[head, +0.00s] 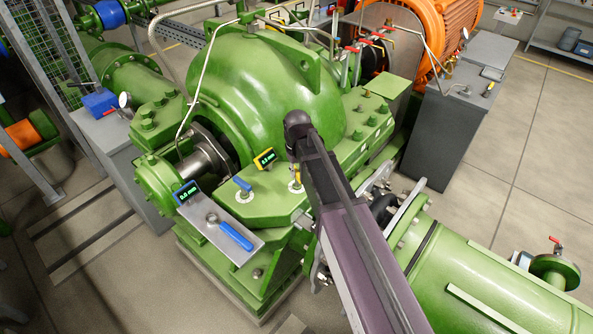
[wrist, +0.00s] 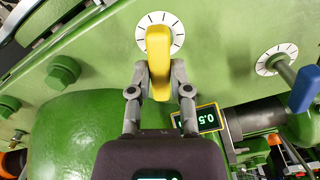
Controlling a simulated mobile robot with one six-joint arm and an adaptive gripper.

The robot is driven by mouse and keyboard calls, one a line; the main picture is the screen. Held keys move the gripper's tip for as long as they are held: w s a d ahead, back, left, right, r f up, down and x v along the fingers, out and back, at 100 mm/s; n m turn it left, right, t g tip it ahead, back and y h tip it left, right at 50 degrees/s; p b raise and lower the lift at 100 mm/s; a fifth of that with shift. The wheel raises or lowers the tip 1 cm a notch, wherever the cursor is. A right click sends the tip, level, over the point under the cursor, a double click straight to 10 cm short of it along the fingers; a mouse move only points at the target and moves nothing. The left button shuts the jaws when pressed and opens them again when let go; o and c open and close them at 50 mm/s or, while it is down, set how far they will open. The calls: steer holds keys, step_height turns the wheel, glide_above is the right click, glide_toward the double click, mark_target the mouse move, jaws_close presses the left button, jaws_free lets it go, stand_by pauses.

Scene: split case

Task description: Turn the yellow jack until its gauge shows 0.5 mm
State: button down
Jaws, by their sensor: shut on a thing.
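The yellow jack (wrist: 158,52) stands at the centre of a white marked dial on the green flange in the wrist view. My gripper (wrist: 160,78) is shut on its handle, one finger on each side. In the head view, a little of the yellow jack (head: 297,177) shows beside my arm, which hides most of the grip. The yellow-framed gauge (head: 264,158) sits just left of the jack on the green casing.
A blue jack (head: 243,185) on its own dial stands left of the yellow one. A blue-framed gauge (head: 187,192) is farther left. A grey plate (head: 213,238) holds a blue-handled wrench (head: 235,236). Thin pipes arch over the green casing near my arm.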

steer(key=shift+m, duration=1.2)
steer(key=c, duration=0.6)
jaws_free()
steer(key=shift+o, duration=0.2)
